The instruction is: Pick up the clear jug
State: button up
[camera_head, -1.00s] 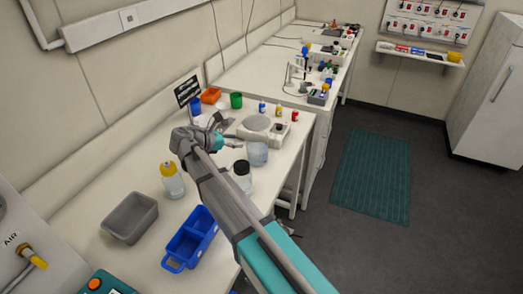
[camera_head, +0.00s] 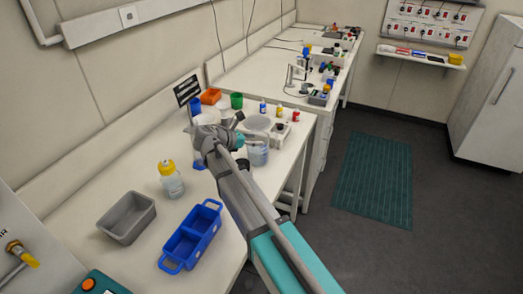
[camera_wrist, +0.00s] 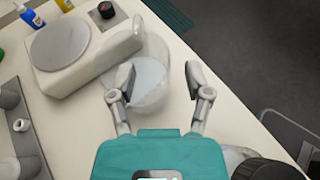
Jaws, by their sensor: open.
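The clear jug (camera_wrist: 151,83) stands on the white bench in the wrist view, beside the balance. It also shows in the head view (camera_head: 257,153), partly behind my gripper. My gripper (camera_wrist: 158,78) is open, with one finger on each side of the jug's near part as seen from above. I cannot tell whether either finger touches the jug. In the head view my gripper (camera_head: 240,140) is close to the jug, and my arm hides part of the bench.
A balance (camera_wrist: 70,55) with a round pan stands left of the jug. A black-capped bottle (camera_wrist: 268,170) is at the lower right of the wrist view. A blue two-compartment carrier (camera_head: 190,238), a grey tub (camera_head: 128,218) and a yellow-capped bottle (camera_head: 171,182) stand on the near bench.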

aim_at(267, 141)
jog(key=b+x, duration=0.1)
jog(key=x, duration=0.1)
jog(key=b+x, duration=0.1)
jog(key=x, duration=0.1)
jog(key=shift+f, duration=0.3)
jog(key=shift+w+d, duration=0.3)
jog(key=shift+d, duration=0.15)
jog(key=shift+c, duration=0.2)
grip_shut()
